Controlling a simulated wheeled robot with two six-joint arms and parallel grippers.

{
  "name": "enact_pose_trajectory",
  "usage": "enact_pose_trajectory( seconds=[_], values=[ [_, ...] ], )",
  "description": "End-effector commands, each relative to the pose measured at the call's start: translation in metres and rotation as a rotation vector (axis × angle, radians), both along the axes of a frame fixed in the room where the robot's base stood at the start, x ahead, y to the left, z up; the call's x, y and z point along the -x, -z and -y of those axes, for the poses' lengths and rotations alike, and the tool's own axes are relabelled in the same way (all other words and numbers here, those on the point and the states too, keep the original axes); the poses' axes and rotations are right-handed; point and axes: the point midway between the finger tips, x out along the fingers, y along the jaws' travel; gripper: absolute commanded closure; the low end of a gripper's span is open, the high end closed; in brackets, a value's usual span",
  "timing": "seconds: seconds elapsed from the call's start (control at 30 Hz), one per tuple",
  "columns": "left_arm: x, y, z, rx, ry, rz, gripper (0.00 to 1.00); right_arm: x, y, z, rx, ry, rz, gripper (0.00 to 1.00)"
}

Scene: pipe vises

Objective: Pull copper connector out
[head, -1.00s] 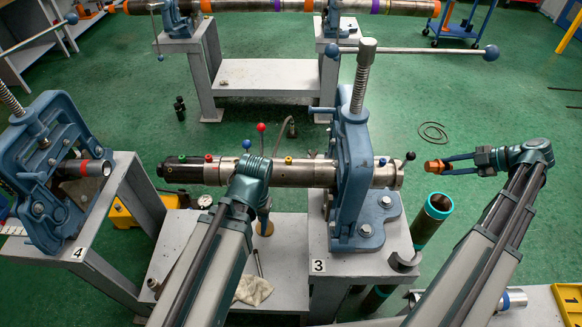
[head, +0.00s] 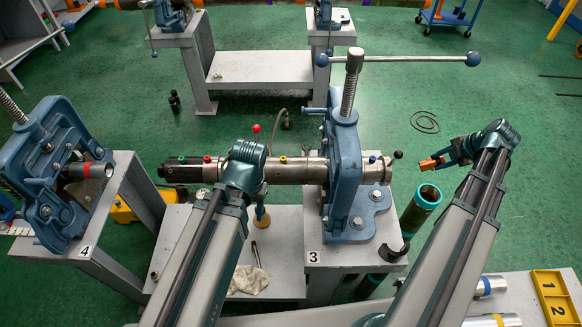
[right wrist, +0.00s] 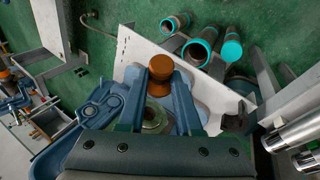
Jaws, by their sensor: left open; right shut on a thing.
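The copper connector (head: 432,163) is in the jaws of my right gripper (head: 444,159), in the air right of the vise. In the right wrist view the connector (right wrist: 162,72) sits between the two fingertips. The steel tool pipe (head: 300,169) lies level through the blue vise (head: 343,165) on stand 3. Its right end (head: 383,170) is apart from the connector, with a clear gap between. My left gripper (head: 259,193) hangs down just in front of the pipe, mostly hidden by its own wrist; it is open.
Teal-rimmed pipes (head: 425,198) stand right of stand 3. A second vise (head: 55,175) on stand 4 is at the left. A yellow numbered tray (head: 553,297) and silver cylinders (head: 492,286) are at lower right.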

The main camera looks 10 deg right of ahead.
Motion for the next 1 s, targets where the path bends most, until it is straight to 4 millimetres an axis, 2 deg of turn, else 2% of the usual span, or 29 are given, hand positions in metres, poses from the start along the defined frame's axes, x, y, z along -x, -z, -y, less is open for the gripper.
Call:
enact_pose_trajectory(
  seconds=[0.17, 0.4, 0.67, 0.77, 1.0],
  values=[
    [0.0, -0.007, 0.0, 0.0, 0.0, 0.0, 0.45, 0.002, -0.002, -0.007, 0.186, -0.006, -0.02, 1.0],
    [0.0, 0.001, 0.0, 0.0, 0.0, 0.0, 0.45, 0.001, 0.002, -0.004, 0.457, -0.003, -0.05, 1.0],
    [0.0, 0.002, 0.0, 0.0, 0.0, 0.0, 0.45, 0.0, 0.0, -0.001, 0.515, -0.001, -0.056, 1.0],
    [0.0, 0.008, 0.0, 0.0, 0.0, 0.0, 0.45, 0.0, 0.003, -0.003, 0.562, -0.004, -0.063, 1.0],
    [0.0, 0.034, 0.0, 0.0, 0.0, 0.0, 0.45, 0.0, 0.006, -0.004, 0.809, -0.005, -0.089, 1.0]
  ],
)
